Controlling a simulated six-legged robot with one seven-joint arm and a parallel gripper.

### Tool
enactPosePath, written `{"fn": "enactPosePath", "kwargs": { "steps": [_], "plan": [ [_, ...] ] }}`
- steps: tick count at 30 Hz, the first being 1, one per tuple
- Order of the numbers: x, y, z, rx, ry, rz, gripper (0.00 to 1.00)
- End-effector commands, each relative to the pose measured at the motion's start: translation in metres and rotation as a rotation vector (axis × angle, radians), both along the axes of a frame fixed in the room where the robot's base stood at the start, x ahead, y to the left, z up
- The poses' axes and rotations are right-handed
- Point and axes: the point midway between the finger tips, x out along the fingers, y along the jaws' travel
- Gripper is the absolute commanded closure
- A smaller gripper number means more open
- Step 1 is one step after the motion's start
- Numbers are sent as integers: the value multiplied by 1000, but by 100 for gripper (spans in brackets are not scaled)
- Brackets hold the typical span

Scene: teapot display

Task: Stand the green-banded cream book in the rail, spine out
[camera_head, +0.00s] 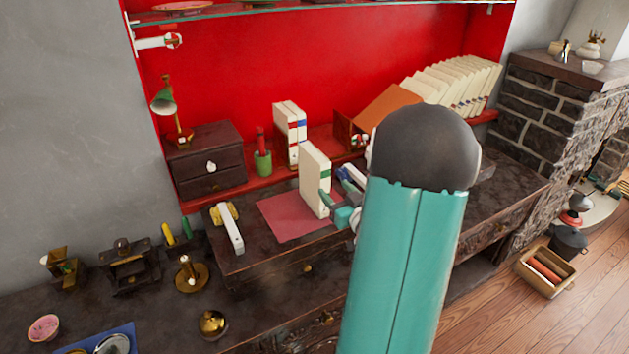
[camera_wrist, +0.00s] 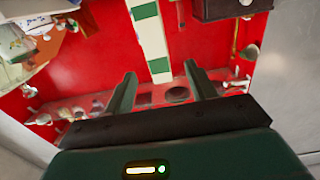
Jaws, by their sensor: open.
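The green-banded cream book (camera_head: 314,178) stands upright on a red mat (camera_head: 275,216) on the desk. My gripper (camera_head: 338,207) is low at the book's right side, partly hidden by my arm. In the wrist view my gripper (camera_wrist: 159,72) is open, with its fingers apart. The book's cream spine with green bands (camera_wrist: 151,38) shows between and beyond the fingertips there. I cannot tell whether the fingers touch it. Two cream books (camera_head: 290,133) with red and blue bands stand upright on the red shelf behind. I cannot clearly make out the rail.
A row of leaning cream books (camera_head: 455,85) fills the shelf's right. A white and yellow object (camera_head: 231,230) lies left of the mat.

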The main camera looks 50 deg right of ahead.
Motion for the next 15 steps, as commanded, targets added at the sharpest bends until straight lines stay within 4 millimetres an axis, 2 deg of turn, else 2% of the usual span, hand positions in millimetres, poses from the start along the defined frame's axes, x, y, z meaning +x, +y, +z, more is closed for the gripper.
{"fn": "enactPosePath", "kwargs": {
  "steps": [6,15],
  "plan": [
    [42,-14,0,0,-1,3,44],
    [68,-22,-1,0,0,-1,44]
  ]
}}
